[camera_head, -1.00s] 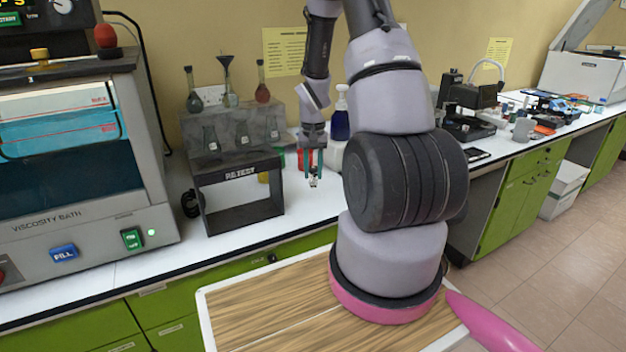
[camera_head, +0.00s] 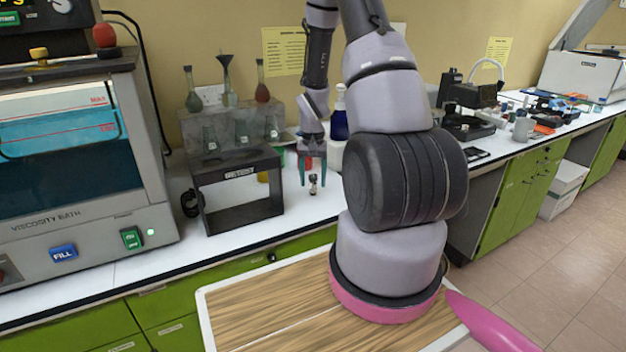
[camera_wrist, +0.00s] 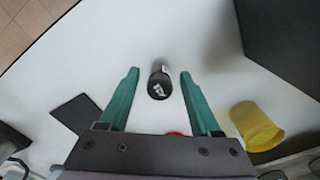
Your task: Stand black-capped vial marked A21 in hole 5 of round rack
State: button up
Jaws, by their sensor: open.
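A small vial with a black cap (camera_wrist: 159,85) stands on the white bench. The cap has a white mark too small to read. The vial also shows in the head view (camera_head: 313,187). My gripper (camera_head: 312,182) is open just above the vial. In the wrist view its green fingers (camera_wrist: 160,72) are spread on either side of the cap, with a gap to each. No round rack can be made out in these frames.
A yellow cup (camera_wrist: 256,127) is on the bench to the right in the wrist view. The black reject stand (camera_head: 238,190) is left of my gripper in the head view. The viscosity bath (camera_head: 80,215) is farther left.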

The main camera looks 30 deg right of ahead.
notch_tip(320, 180, up, 20)
jog(key=s+a+t, duration=0.1)
jog(key=s+a, duration=0.1)
jog(key=a, duration=0.1)
jog(key=s+a+r+n+t+y, duration=0.1)
jog(key=s+a+r+t, duration=0.2)
jog(key=s+a+r, duration=0.2)
jog(key=s+a+r+n+t+y, duration=0.1)
jog(key=s+a+r+t, duration=0.2)
jog(key=s+r, duration=0.9)
notch_tip(320, 180, up, 2)
jog(key=shift+a+r, duration=0.1)
jog(key=shift+a, duration=0.9)
jog(key=shift+o, duration=0.5)
jog(key=shift+s+a+r, duration=0.1)
jog(key=shift+s+a, duration=0.05)
jog(key=shift+s, duration=0.3)
jog(key=n+g+h, duration=0.2)
jog(key=n+g, duration=0.5)
jog(key=n, duration=0.9)
send_over(314, 175)
notch_tip(314, 175, down, 34)
jog(key=shift+r, duration=0.15)
jog(key=shift+s+a+f, duration=0.1)
jog(key=shift+f, duration=1.35)
jog(key=shift+s+a+f, duration=0.1)
jog(key=shift+f, duration=1.35)
grip_shut()
